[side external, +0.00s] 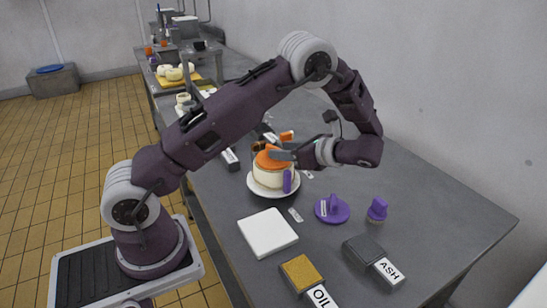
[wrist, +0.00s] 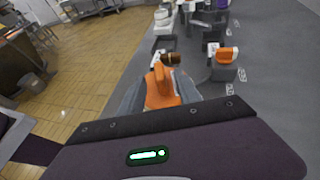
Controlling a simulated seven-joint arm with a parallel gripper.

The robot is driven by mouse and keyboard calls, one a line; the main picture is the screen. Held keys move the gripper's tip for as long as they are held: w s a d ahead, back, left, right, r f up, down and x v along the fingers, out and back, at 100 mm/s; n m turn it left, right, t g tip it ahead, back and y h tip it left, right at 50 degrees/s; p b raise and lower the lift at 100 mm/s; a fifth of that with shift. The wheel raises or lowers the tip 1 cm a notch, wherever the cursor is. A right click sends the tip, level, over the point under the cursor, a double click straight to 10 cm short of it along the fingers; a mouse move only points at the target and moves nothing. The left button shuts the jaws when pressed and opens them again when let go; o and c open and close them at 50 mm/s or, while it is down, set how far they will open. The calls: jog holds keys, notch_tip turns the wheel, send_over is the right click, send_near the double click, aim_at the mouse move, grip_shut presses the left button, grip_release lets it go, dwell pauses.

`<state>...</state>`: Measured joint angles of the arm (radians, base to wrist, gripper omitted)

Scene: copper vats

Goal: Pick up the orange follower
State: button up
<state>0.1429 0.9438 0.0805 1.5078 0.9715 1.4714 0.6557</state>
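The orange follower (side external: 267,161) lies on top of a cream-coloured round mould or cheese (side external: 268,176), which stands on a white plate (side external: 270,191). In the wrist view, the follower (wrist: 160,93) shows its upright handle between my fingers. My gripper (side external: 281,155) reaches in from the right at the follower's height. In the wrist view, my gripper (wrist: 162,84) has its grey fingers apart, one on each side of the handle. I see no clear contact with the handle. The follower's near part is hidden behind my gripper body.
A purple follower (side external: 332,209) and a purple stamp-like piece (side external: 377,209) stand to the right. A white board (side external: 267,232), an OIL block (side external: 301,272) and an ASH block (side external: 364,251) lie in front. Another orange-topped item (wrist: 228,54) stands beyond.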

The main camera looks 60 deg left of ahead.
aim_at(275, 147)
jog(key=x, duration=0.4)
grip_shut()
jog(key=shift+r, duration=0.1)
